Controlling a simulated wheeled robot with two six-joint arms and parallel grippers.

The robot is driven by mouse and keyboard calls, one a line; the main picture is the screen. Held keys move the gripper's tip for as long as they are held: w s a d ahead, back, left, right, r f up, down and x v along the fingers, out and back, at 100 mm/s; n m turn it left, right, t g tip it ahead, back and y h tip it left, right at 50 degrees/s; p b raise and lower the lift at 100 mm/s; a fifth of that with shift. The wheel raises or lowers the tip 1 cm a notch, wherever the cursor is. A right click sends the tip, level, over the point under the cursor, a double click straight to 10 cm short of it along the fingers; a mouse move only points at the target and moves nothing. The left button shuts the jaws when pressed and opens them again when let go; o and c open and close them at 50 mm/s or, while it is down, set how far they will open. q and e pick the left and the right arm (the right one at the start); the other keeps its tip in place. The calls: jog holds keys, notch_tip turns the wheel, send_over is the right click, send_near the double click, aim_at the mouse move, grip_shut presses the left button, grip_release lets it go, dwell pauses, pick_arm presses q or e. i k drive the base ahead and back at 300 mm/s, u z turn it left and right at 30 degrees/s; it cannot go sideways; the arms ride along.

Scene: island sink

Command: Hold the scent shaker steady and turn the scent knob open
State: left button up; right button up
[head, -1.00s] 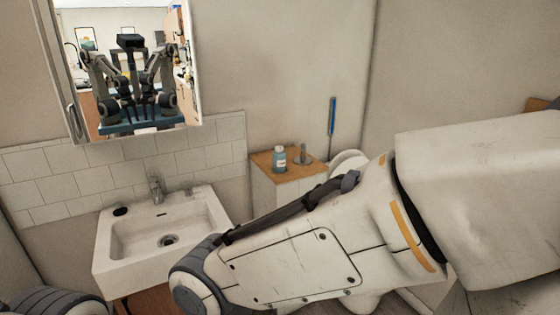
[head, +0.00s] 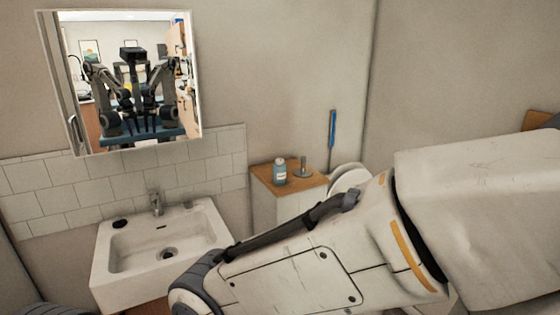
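A small blue-green bottle with a pale cap (head: 280,172) stands upright on the wooden top of a white cabinet in the middle of the view. It may be the scent shaker, but it is too small to tell. I cannot make out a scent knob. My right arm's large pale link crosses the lower right, and its gripper is out of view. Only a dark bit of what looks like my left arm shows at the bottom left; its gripper is out of view. The mirror shows my reflection, too small to read the finger states.
A white sink (head: 112,267) with a tap (head: 156,203) is at the left. A mirror (head: 196,75) hangs above it. The cabinet's wooden top (head: 266,172) also carries a grey stand (head: 303,168). A blue-handled tool (head: 332,128) stands behind, near a white toilet (head: 350,178).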

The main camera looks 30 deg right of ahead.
aim_at(279, 162)
jog(key=k, duration=1.15)
jog(key=z, duration=0.7)
jog(key=i, duration=0.3)
jog(key=z, duration=0.95)
jog(key=i, duration=1.5)
jog(key=u, duration=0.45)
jog(key=i, duration=0.7)
jog(key=u, duration=0.6)
